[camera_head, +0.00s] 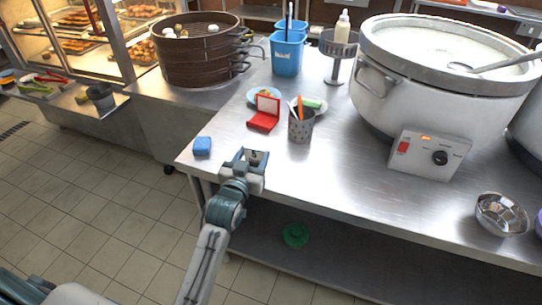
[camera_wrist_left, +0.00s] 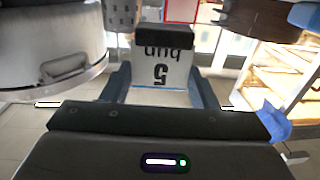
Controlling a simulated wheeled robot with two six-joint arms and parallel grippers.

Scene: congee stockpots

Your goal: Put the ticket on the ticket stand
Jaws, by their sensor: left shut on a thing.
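The ticket is a white card (camera_wrist_left: 160,72) marked "bun" and "5", upside down in the left wrist view, with a black block (camera_wrist_left: 162,37) at its far end. My left gripper (camera_head: 254,160) is shut on it, at the steel table's near left edge. In the head view the ticket shows only as a small dark and pale patch between the fingers. I cannot tell for sure which thing is the ticket stand; a round metal holder on a post (camera_head: 338,50) stands at the back by a white bottle. My right gripper is not in view.
A red open case (camera_head: 264,122), a perforated cup with pens (camera_head: 300,128) and a blue block (camera_head: 202,146) stand near my left gripper. Blue bins (camera_head: 288,57) and a steamer (camera_head: 200,55) are behind. A large stockpot (camera_head: 430,100) fills the right. The front middle table is clear.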

